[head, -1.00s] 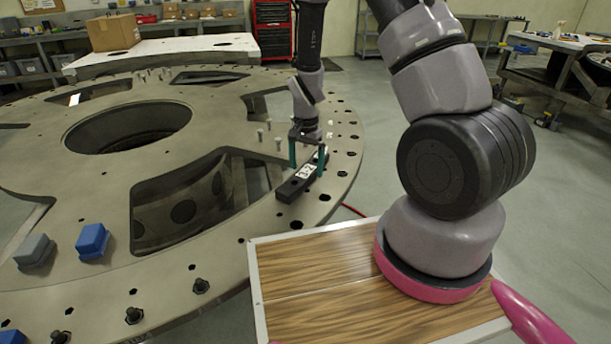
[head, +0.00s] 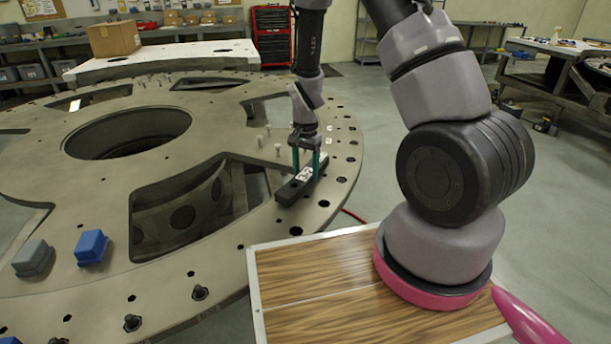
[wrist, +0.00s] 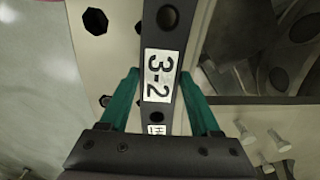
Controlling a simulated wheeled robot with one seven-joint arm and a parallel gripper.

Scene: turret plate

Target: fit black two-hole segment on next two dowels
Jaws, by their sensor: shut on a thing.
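The black two-hole segment (head: 293,188) with a white label lies along the right rim of the turret plate (head: 225,238). My gripper (head: 306,172) has its green fingers on both sides of the segment, shut on it. In the wrist view, my gripper (wrist: 160,95) straddles the segment (wrist: 190,85) beside its "3-2" label. Two dark holes in the segment show there, one at each side of the label. Whether the segment touches the plate, and whether any dowel is in its holes, I cannot tell. Several pale dowels (head: 277,149) stand on the plate left of my gripper.
Blue block (head: 91,247) and grey block (head: 34,257) sit on the plate's left front. Large cut-outs open left of the segment. A wood-topped surface (head: 315,285) lies in front of the plate.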

